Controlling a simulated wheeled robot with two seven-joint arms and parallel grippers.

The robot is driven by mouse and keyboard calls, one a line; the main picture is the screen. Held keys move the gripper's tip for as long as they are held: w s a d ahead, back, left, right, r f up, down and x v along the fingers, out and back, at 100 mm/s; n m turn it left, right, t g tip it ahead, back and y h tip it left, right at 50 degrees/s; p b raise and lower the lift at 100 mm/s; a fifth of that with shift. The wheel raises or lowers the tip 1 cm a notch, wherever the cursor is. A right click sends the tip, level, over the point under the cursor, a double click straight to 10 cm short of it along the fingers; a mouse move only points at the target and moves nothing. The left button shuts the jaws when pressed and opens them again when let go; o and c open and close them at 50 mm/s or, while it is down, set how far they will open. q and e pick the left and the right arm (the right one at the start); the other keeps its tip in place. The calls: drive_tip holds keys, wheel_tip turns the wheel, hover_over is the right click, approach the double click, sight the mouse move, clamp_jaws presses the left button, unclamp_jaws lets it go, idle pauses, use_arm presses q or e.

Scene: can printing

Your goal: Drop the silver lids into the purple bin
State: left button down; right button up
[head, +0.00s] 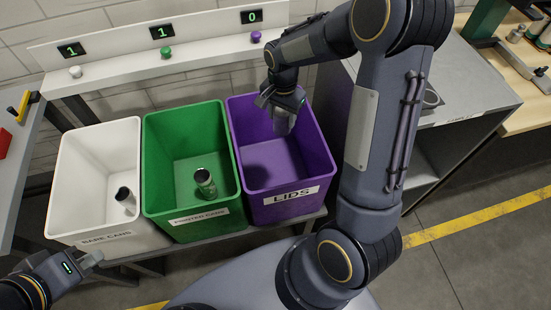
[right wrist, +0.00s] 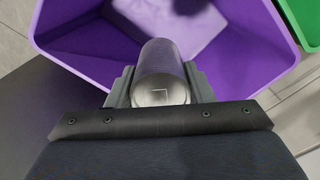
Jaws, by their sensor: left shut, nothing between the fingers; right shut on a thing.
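The purple bin (head: 291,158), labelled LIDS, stands at the right of three bins; it fills the upper part of the right wrist view (right wrist: 90,60). My right gripper (head: 283,104) is over the purple bin's opening, pointing down into it. It is shut on a silver cylinder (right wrist: 162,70), whose round metal end faces the wrist camera; in the head view it shows as a grey shape (head: 283,124). My left gripper (head: 92,260) is shut and empty, low in front of the white bin.
A white bin (head: 85,160) holds one can (head: 125,198). A green bin (head: 160,135) holds a green can (head: 205,183). Counters read 1, 1 and 0 on the ledge behind (head: 120,60). A grey cabinet (head: 470,85) stands at the right.

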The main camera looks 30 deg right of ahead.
wheel_tip(320, 180, down, 6)
drive_tip(key=b, duration=0.4)
drive_tip(key=shift+r, duration=0.1)
drive_tip(key=o, duration=1.1)
wheel_tip(320, 180, up, 7)
drive_tip(key=shift+f, duration=0.1)
drive_tip(key=shift+r, duration=0.55)
